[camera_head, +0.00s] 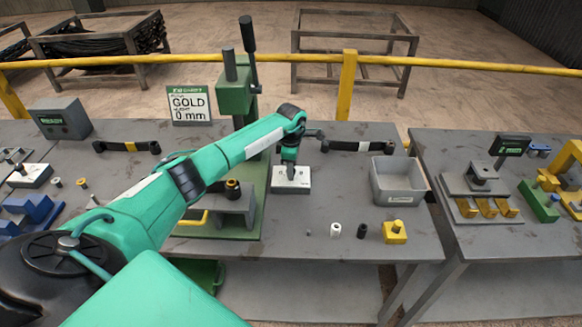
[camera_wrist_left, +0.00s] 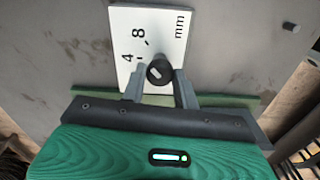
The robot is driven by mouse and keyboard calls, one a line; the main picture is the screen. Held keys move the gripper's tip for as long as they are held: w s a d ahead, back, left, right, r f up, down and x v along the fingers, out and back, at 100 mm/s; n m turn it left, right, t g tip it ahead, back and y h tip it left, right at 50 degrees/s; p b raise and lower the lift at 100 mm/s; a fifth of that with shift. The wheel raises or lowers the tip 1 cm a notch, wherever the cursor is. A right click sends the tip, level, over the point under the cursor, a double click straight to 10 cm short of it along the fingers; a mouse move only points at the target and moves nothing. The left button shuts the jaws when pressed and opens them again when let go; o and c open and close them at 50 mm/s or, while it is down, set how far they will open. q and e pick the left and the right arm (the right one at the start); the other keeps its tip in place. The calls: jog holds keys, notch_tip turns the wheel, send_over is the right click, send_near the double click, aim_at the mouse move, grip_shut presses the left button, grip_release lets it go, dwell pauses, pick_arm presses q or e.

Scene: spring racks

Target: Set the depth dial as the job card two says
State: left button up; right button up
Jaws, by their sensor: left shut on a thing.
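The depth dial is a white plate (camera_head: 291,180) on the bench beside the green press; the wrist view shows the plate (camera_wrist_left: 150,30) with the marks 4 and 8 and "mm". Its dark round knob (camera_wrist_left: 160,71) carries a light pointer mark, whose exact reading I cannot tell. My left gripper (camera_head: 290,165) is at the plate from above, its fingers (camera_wrist_left: 160,82) shut on the knob. I cannot make out a card marked two. My right gripper is not in view.
The green press (camera_head: 234,98) with a black lever stands behind my left arm. A grey bin (camera_head: 398,182) is to the right of the dial. White and black cylinders (camera_head: 335,230) and a yellow block (camera_head: 395,232) stand near the front edge. A yellow rail runs behind.

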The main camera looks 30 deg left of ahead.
pick_arm(q)
jog(key=shift+f+n+b, duration=0.1)
jog(key=shift+n+b, duration=0.55)
jog(key=shift+n, duration=0.35)
jog(key=n+b, duration=0.1)
jog(key=n, duration=0.1)
jog(key=shift+n, duration=0.4)
jog(key=n+b, duration=0.1)
jog(key=n, duration=0.4)
jog(key=shift+b, duration=0.35)
jog(key=n, duration=0.4)
jog(key=shift+n+b, duration=0.3)
jog(key=shift+n, duration=0.1)
jog(key=shift+r+n, duration=0.2)
jog(key=shift+n, duration=2.1)
jog(key=o, duration=1)
